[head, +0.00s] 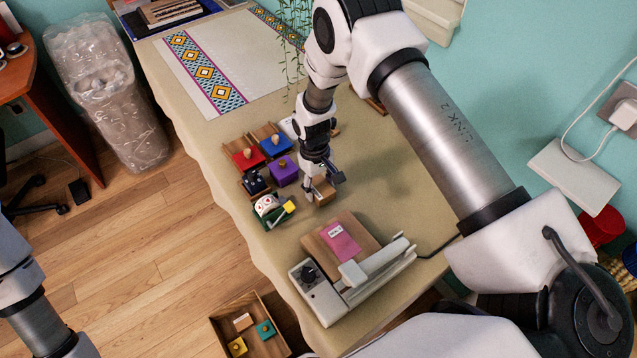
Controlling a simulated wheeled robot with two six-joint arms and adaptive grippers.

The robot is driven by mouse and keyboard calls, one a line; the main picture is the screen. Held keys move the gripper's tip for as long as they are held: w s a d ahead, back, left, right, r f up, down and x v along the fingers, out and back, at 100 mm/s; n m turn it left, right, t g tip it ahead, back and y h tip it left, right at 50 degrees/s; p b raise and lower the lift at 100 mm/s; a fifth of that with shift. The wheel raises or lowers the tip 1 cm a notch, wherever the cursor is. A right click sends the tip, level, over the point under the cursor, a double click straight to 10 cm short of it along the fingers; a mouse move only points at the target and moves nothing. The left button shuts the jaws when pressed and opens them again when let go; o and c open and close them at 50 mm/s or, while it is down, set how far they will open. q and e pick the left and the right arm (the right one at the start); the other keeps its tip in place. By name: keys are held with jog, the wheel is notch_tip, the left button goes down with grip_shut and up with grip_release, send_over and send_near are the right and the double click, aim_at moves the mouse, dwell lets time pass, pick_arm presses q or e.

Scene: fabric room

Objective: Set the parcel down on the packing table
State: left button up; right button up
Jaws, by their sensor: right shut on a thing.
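The packing table (205,150) has a beige cloth and runs from the upper left to the lower right. My right gripper (321,183) points down over the middle of the table and is shut on a small brown box, the parcel (325,195). The gripper fingers partly hide the parcel. It is at or just above the cloth; I cannot tell whether it touches. Part of my left arm shows at the lower left edge, but its gripper is out of view.
Left of the parcel are red (243,157), blue (275,145) and purple (284,171) boxes and a green item with a yellow block (289,207). A sealer-like device (325,300) with a brown board and pink packet (333,238) stands nearer. A patterned cloth (205,75) lies farther back.

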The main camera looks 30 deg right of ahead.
aim_at(315, 183)
jog(key=shift+s+a+f, duration=0.15)
jog(key=shift+f, duration=0.35)
jog(key=o, duration=1.2)
jog(key=shift+c, duration=0.2)
jog(key=shift+r, duration=0.1)
notch_tip(315, 183, up, 12)
jog(key=w+b, duration=0.1)
jog(key=w, duration=0.1)
jog(key=shift+b, duration=0.3)
